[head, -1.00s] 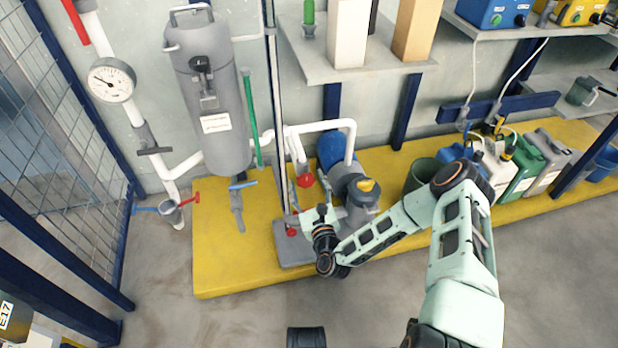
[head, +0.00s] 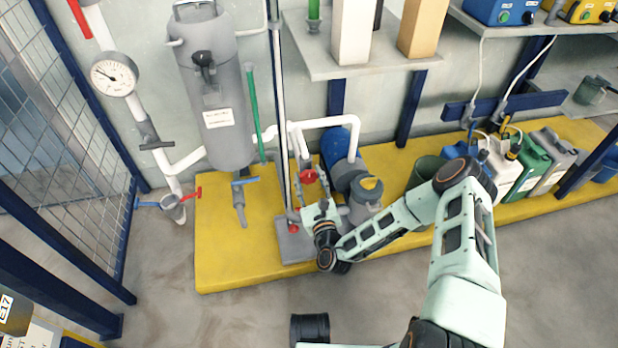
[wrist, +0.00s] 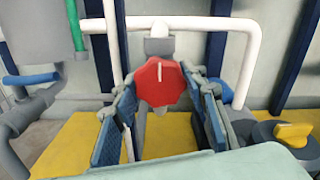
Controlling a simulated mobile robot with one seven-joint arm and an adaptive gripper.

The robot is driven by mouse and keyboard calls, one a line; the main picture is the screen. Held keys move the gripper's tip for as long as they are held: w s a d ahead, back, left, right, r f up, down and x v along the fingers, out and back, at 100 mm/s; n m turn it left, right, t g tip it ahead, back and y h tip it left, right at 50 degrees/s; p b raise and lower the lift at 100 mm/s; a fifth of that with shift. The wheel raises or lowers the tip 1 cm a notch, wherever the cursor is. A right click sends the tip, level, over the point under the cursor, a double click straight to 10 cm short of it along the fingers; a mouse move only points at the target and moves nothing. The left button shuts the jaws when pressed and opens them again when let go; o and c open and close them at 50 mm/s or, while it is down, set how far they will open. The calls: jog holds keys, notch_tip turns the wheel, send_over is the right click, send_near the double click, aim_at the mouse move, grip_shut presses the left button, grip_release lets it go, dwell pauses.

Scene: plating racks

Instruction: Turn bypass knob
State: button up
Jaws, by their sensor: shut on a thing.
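The red knob (wrist: 160,82) has several flat sides and a short white mark near its top, close to upright in the wrist view. It sits on the front of a white pipe and also shows in the head view (head: 308,176). My gripper (wrist: 162,90) has one blue-padded finger on each side of the knob and is shut on it. In the head view my gripper (head: 315,190) reaches up to the knob from below. Where the pads touch the knob is hard to see. No label on the knob is readable.
A yellow-topped grey housing (head: 371,186) stands close on the right. White pipe (head: 340,123) loops above and behind. A blue-handled valve (head: 244,182) and a grey tank (head: 215,100) are to the left. The floor in front of the yellow plinth (head: 225,270) is mostly clear.

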aim_at(309, 171)
jog(key=m+p, duration=0.3)
jog(key=shift+r+m, duration=0.15)
jog(key=shift+m, duration=0.25)
jog(key=shift+m+p, duration=1.1)
jog(key=shift+m, duration=0.7)
jog(key=o, duration=1.2)
jog(key=shift+c, duration=0.2)
notch_tip(309, 171, up, 10)
jog(key=shift+f, duration=0.1)
